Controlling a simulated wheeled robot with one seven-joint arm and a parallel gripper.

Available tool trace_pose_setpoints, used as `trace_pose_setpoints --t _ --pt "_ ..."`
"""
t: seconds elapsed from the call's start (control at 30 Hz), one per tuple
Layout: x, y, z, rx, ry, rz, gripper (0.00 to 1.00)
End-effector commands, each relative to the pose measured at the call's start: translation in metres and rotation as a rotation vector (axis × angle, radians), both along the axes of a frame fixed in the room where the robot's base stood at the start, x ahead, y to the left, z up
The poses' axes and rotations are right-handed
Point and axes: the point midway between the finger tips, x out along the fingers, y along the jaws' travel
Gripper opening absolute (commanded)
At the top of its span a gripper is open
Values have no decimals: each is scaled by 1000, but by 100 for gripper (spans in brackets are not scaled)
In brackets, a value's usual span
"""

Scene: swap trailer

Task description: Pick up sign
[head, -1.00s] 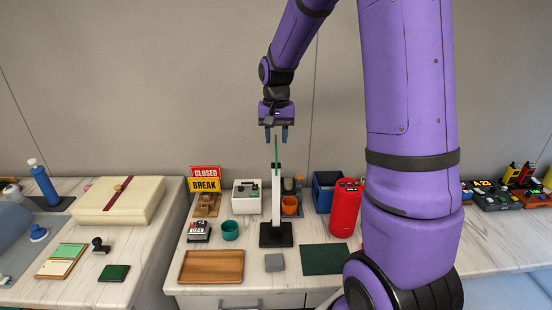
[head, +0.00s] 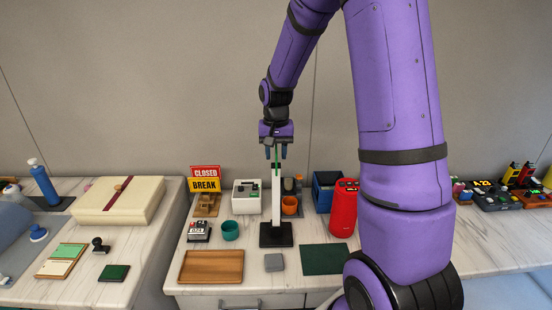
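A thin green upright piece (head: 277,169), perhaps a sign seen edge-on, stands at the top of a white post (head: 276,205) on a black square base (head: 276,235). My gripper (head: 276,155) points straight down over the post. Its two dark fingers are apart, one on each side of the green piece's upper end, with gaps visible. Contact cannot be seen. A red CLOSED plate (head: 205,172) and a yellow BREAK plate (head: 204,185) stand one above the other on a wooden holder (head: 207,204) at the left.
A teal cup (head: 230,230), wooden tray (head: 211,267), grey block (head: 274,262) and dark green mat (head: 324,259) lie nearer the front.

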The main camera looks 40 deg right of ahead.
Motion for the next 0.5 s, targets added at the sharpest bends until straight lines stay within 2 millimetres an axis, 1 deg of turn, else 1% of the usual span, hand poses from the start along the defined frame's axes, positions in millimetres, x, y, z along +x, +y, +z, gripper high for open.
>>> trace_pose_setpoints --t 0.5 --pt "0 0 -4 0 0 0 36"
